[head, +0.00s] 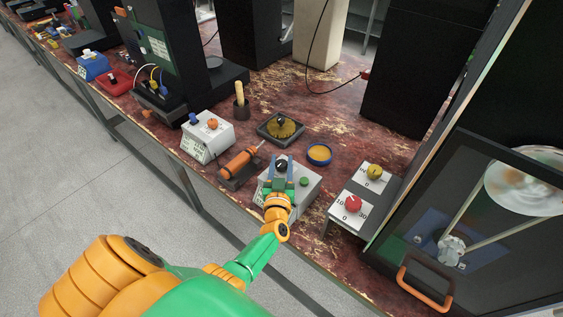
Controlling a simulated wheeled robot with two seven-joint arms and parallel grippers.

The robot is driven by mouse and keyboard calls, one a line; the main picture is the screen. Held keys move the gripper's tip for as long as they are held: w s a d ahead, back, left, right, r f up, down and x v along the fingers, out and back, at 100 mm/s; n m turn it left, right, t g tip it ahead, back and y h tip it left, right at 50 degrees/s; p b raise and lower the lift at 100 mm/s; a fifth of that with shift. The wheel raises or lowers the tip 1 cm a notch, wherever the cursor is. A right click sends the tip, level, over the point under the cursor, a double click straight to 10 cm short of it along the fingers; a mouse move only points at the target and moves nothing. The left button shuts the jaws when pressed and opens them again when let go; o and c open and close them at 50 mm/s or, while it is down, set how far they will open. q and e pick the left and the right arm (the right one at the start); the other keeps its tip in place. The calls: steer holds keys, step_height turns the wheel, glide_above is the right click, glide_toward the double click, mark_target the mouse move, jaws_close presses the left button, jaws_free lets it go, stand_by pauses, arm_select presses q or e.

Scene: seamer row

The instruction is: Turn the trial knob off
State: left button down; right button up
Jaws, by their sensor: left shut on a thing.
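A pale grey control box (308,192) stands near the bench's front edge, with a black knob (281,164) on its top and a green button (304,181) to the right of it. My left gripper (281,168) reaches in from the lower left, over the box. Its two fingers are shut on the black knob, one on each side. The fingers and wrist cover part of the knob and box top, so the knob's setting cannot be read. A label on the box's front is partly hidden. My right gripper is not in view.
A stand with a yellow knob (374,170) and a red knob (353,202) is to the right. An orange-handled tool (240,162) and a white box (208,138) with blue and orange knobs are to the left. A glazed machine door with an orange handle (425,290) is at right.

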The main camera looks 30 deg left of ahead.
mark_target(281, 169)
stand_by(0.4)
arm_select(q)
steer(key=shift+c, duration=2.1)
jaws_free()
steer(key=p+v, duration=0.1)
steer(key=v, duration=0.6)
steer(key=shift+s, duration=0.1)
